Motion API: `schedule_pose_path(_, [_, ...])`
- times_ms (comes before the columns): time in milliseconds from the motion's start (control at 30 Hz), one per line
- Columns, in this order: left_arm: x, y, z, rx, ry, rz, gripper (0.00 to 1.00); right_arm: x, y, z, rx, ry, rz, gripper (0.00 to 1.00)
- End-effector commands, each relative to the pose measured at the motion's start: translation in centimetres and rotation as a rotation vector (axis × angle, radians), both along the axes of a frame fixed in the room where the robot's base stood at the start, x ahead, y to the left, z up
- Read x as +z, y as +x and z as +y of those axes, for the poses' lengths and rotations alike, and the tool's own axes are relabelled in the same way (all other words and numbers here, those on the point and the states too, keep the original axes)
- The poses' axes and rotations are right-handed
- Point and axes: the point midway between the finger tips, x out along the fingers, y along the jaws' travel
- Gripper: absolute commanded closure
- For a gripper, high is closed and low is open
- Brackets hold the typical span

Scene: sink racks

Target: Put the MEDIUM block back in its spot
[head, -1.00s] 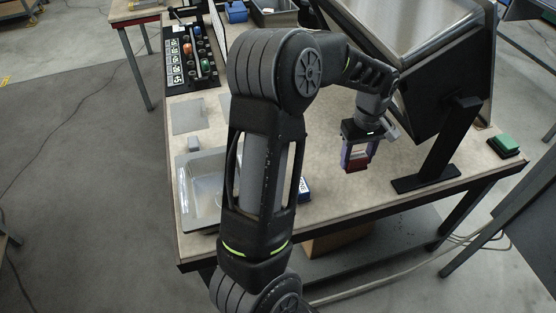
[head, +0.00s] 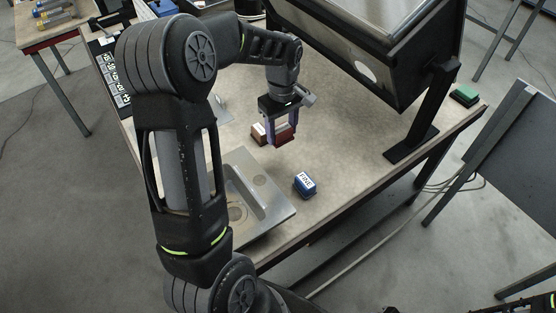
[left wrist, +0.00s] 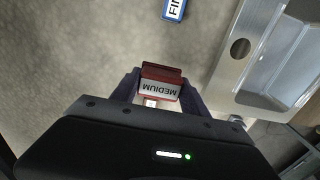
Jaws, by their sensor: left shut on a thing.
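The MEDIUM block is dark red with a white label (left wrist: 160,88). It also shows in the head view (head: 284,136). My left gripper (head: 282,127) is shut on it, pointing down over the middle of the table. I cannot tell how far the block is above the tabletop. In the left wrist view the block sits between the fingertips with its label facing the camera. A brown block with a pale top (head: 258,134) is just left of the gripper in the head view. No marked spot for the MEDIUM block can be made out. My right gripper is not in view.
A blue FINE block (head: 305,186) lies nearer the front edge. It also shows in the left wrist view (left wrist: 173,9). The steel sink (head: 276,212) is partly behind my arm. A large dark-framed unit (head: 385,70) stands at the back right. A green block (head: 465,93) is at the far right.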

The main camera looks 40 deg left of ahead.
Motion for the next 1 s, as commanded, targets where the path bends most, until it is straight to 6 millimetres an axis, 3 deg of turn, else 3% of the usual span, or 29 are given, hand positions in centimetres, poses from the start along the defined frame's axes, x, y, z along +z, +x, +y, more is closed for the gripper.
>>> schedule_pose_path(400, [-5.8, -0.1, 0.0, 0.0, 0.0, 0.002, 0.85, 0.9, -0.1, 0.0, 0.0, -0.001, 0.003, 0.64])
schedule_pose_path(767, [-6.4, 0.0, 0.0, 0.0, 0.0, 0.002, 0.85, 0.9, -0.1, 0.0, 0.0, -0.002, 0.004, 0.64])
schedule_pose_path(1000, [-9.3, -0.1, 0.0, -0.001, -0.001, 0.004, 0.85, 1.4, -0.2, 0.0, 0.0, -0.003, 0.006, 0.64])
